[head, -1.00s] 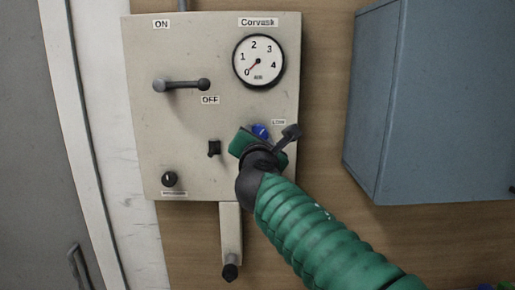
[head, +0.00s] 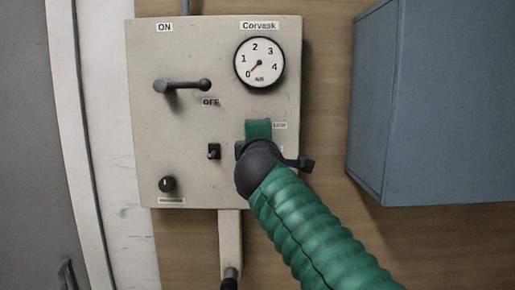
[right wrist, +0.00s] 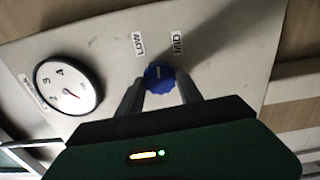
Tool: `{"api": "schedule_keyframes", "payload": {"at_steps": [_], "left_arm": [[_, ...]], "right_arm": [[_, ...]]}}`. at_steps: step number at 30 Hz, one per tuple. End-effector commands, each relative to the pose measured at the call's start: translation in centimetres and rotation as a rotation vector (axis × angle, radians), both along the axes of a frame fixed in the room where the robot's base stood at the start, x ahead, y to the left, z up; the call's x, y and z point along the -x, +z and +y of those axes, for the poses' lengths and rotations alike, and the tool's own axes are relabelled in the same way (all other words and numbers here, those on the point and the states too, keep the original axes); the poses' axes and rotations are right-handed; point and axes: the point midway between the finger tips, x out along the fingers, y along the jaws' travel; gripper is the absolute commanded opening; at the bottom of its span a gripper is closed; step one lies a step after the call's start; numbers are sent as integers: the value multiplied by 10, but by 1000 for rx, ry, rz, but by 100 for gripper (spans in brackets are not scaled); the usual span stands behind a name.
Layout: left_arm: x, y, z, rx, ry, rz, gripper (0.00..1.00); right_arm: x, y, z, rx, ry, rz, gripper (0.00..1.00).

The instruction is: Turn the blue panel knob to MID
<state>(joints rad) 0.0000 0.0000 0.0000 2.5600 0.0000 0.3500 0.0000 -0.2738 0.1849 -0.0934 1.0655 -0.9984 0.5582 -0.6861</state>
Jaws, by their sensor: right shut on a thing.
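The blue knob (right wrist: 159,77) is a small scalloped dial on the beige panel (head: 160,130). In the right wrist view its short white mark points between the LOW label (right wrist: 139,44) and the MID label (right wrist: 177,43). My right gripper (right wrist: 161,88) has one finger on each side of the knob and is shut on it. In the head view the green body of my right gripper (head: 258,130) hides the knob. My left gripper is not in view.
The panel also carries a round gauge (head: 259,62) near 0, an ON/OFF lever (head: 182,86), a small black switch (head: 214,151) and a black knob (head: 167,184). A blue-grey cabinet (head: 440,100) stands to the right of the panel.

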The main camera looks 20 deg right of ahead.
Motion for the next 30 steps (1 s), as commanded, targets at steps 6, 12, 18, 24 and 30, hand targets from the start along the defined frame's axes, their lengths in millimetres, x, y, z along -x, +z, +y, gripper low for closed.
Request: {"api": "schedule_keyframes", "payload": {"at_steps": [6,12,18,24,30], "left_arm": [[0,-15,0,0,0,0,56],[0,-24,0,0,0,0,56],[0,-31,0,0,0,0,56],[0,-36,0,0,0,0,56],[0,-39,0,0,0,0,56]], "right_arm": [[-1,-5,0,-198,-2,-53,2],[-1,-6,0,-379,-4,-103,2],[-2,-7,0,-547,-3,-149,2],[-2,-7,0,-680,-5,-184,2],[-2,-8,1,-764,-6,-206,2]]}}
